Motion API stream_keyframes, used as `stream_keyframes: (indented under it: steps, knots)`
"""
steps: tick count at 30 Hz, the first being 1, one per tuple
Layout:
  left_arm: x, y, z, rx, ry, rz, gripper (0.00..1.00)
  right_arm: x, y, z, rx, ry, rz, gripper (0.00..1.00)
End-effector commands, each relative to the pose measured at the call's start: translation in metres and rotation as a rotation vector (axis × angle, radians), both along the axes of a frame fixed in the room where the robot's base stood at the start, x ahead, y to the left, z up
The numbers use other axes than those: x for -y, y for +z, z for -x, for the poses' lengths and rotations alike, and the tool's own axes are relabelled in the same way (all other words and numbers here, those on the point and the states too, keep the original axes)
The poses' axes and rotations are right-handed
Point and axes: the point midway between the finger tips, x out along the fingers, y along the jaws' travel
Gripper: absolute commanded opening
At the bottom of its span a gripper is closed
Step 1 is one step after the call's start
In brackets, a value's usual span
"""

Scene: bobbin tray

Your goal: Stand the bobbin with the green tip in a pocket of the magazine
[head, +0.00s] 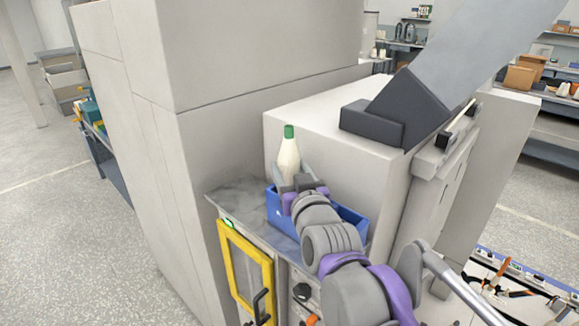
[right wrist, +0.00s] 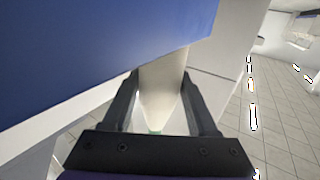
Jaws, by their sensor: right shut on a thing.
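The bobbin with the green tip (head: 289,158) is cream, tapered and about upright, tip up, at the blue box on the ledge. My right gripper (head: 291,181) is shut on it. In the right wrist view the bobbin (right wrist: 163,88) runs between the two fingers of my right gripper (right wrist: 160,100), with its green tip at the bottom. Its wide end is hidden by a blue wall there, so I cannot tell whether it rests on anything. The blue box (head: 351,222) may be the magazine; its pockets are not visible. My left gripper is not in view.
A grey ledge (head: 233,193) carries the blue box, above a yellow-framed door (head: 235,262). A tall pale cabinet (head: 215,145) stands close on the left. A pale machine housing (head: 330,135) with a dark block (head: 372,124) stands close behind the box.

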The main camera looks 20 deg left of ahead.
Motion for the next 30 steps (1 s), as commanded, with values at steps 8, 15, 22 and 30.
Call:
stream_keyframes:
  steps: [8,15,22,30]
  knots:
    - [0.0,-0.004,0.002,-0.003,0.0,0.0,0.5,0.0,-0.009,0.0,0.0,0.0,0.0,0.0]
    - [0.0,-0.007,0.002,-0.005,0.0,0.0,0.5,0.0,-0.015,0.0,0.0,0.0,0.0,0.0]
    - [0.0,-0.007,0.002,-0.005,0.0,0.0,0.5,0.0,-0.015,0.0,0.001,0.0,-0.001,0.0]
    - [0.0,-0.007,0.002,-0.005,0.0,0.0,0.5,0.0,-0.015,0.0,0.001,0.0,-0.001,0.0]
